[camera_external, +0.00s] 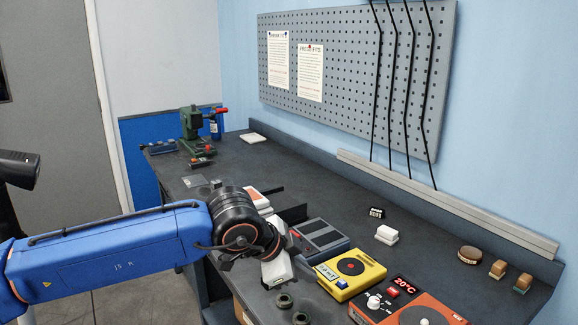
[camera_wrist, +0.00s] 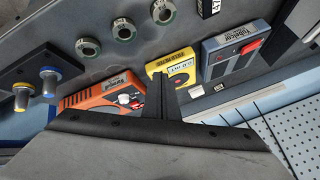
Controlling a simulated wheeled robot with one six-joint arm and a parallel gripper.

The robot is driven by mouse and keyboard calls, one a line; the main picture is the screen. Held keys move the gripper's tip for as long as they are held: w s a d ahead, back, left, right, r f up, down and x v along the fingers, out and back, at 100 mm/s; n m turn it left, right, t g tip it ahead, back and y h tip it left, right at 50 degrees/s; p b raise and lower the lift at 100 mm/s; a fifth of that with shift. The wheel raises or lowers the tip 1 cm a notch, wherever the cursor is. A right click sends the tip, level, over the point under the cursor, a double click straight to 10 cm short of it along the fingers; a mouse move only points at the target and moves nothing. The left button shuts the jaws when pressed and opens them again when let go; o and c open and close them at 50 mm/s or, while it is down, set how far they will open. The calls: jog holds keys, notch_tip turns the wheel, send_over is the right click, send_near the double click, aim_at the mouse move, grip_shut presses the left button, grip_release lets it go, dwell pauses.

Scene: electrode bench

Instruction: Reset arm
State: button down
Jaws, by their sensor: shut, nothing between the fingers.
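My blue arm (camera_external: 120,250) reaches in from the left in the external view, with its dark wrist joint (camera_external: 235,215) over the front edge of the bench. My gripper (camera_wrist: 161,84) shows in the wrist view as dark fingers closed together, with nothing held. In that view its tips overlap the yellow device (camera_wrist: 183,66) and the orange device (camera_wrist: 100,92); I cannot tell the height between. In the external view the fingers are hard to make out against the wrist.
The dark bench (camera_external: 330,205) holds a grey device (camera_external: 320,237), yellow device (camera_external: 350,272), orange device (camera_external: 412,303) and dark rings (camera_external: 284,300) near the arm. A green press (camera_external: 192,125) stands at the far end. A pegboard (camera_external: 350,65) hangs behind. The bench's back middle is mostly clear.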

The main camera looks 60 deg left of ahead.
jog(key=s+f+n+g, duration=0.1)
jog(key=s+f+n, duration=0.1)
jog(key=s+f, duration=0.4)
jog(key=s+f+n+g, duration=0.1)
jog(key=s+f, duration=0.3)
jog(key=s, duration=0.4)
notch_tip(320, 180, down, 14)
jog(key=a+n+g, duration=0.1)
jog(key=a+n, duration=0.1)
jog(key=n, duration=0.1)
jog(key=shift+a+r+h, duration=0.25)
jog(key=shift+a+h, duration=0.05)
jog(key=shift+s, duration=0.1)
dwell(1.0)
